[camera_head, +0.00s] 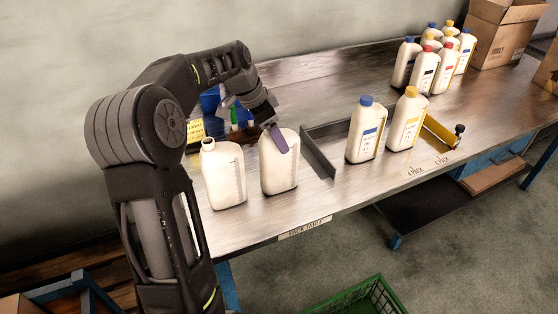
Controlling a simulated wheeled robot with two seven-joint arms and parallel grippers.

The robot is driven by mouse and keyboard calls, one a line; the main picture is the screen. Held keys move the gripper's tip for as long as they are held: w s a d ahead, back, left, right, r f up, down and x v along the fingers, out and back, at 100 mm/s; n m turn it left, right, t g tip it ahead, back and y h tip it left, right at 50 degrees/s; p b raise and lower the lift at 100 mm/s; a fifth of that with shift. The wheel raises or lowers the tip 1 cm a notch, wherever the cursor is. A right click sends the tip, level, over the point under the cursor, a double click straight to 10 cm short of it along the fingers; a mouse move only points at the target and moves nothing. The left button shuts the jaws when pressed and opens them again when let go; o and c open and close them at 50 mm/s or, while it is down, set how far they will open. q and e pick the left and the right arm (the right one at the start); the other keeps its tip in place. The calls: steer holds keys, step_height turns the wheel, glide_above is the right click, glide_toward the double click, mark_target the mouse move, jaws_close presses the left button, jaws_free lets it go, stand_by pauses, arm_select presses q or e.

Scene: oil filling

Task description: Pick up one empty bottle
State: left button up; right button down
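Two white bottles without visible caps stand upright at the table's left front. The left one (224,180) shows its open neck and has a scale on its side. The other uncapped bottle (279,172) stands to its right. My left gripper (279,141) reaches down over the top of this right bottle, with a purple finger in front of its upper part. The bottle's neck is hidden behind the gripper. Only one finger shows clearly, so I cannot tell whether it grips. The bottle appears to rest on the table. My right gripper is out of view.
A blue-capped bottle (366,132) and a yellow-capped bottle (405,120) stand beyond a low metal divider (319,155). Several capped bottles (425,72) stand farther back near a cardboard box (500,35). A green crate (352,300) is on the floor.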

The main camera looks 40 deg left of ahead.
mark_target(279, 158)
arm_select(q)
steer(key=x, duration=0.3)
steer(key=shift+w+d+f+p, duration=0.1)
steer(key=shift+w+f+p, duration=0.05)
steer(key=shift+f+p, duration=0.2)
steer(key=shift+c, duration=0.2)
jaws_close()
stand_by(0.8)
